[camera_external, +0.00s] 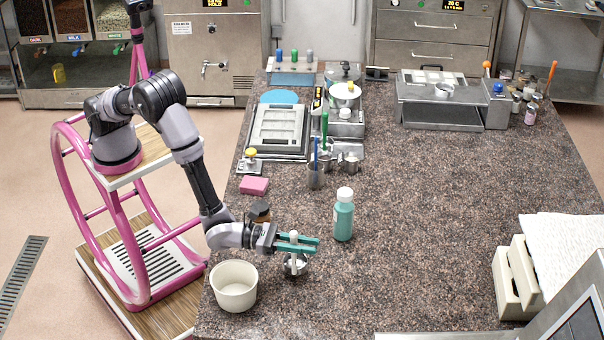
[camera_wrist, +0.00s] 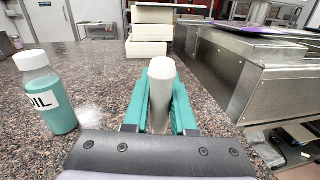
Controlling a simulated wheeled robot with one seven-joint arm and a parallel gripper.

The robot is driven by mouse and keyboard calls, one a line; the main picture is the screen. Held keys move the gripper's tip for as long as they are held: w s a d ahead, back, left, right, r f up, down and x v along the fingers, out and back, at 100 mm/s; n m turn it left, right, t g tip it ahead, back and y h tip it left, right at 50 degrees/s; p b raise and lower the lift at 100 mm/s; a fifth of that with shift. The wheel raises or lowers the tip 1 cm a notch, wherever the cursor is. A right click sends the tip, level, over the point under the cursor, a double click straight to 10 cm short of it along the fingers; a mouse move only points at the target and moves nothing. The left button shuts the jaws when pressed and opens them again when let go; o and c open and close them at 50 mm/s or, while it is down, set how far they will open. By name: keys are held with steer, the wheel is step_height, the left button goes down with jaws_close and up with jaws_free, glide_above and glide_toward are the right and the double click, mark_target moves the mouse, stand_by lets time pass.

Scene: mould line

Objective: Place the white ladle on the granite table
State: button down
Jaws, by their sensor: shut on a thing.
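My gripper (camera_external: 300,244) has teal fingers and is shut on the white ladle (camera_external: 295,266) near the front left of the granite table (camera_external: 430,215). The ladle is upright, with its white handle between the fingers and its metal bowl below them. In the wrist view the pale handle end (camera_wrist: 161,85) stands between the two teal fingers; the bowl is hidden there. I cannot tell whether the bowl touches the table or hangs just above it.
A white tub (camera_external: 234,287) stands close, left of the ladle. A green oil bottle (camera_external: 343,215) stands to its right, and a small brown-topped jar (camera_external: 260,211) behind my wrist. Cream blocks (camera_external: 517,280) sit at the right. The table's middle is clear.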

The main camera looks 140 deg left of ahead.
step_height(320, 180, up, 7)
steer(key=s+d+r+m+t+h, duration=0.1)
steer(key=s+d+h, duration=0.4)
steer(key=s+d, duration=1.2)
steer(key=m+t, duration=0.1)
steer(key=m, duration=0.1)
steer(key=shift+s+r+m+t, duration=0.2)
steer(key=shift+m+t, duration=0.1)
steer(key=shift+m, duration=0.1)
steer(key=shift+r, duration=0.1)
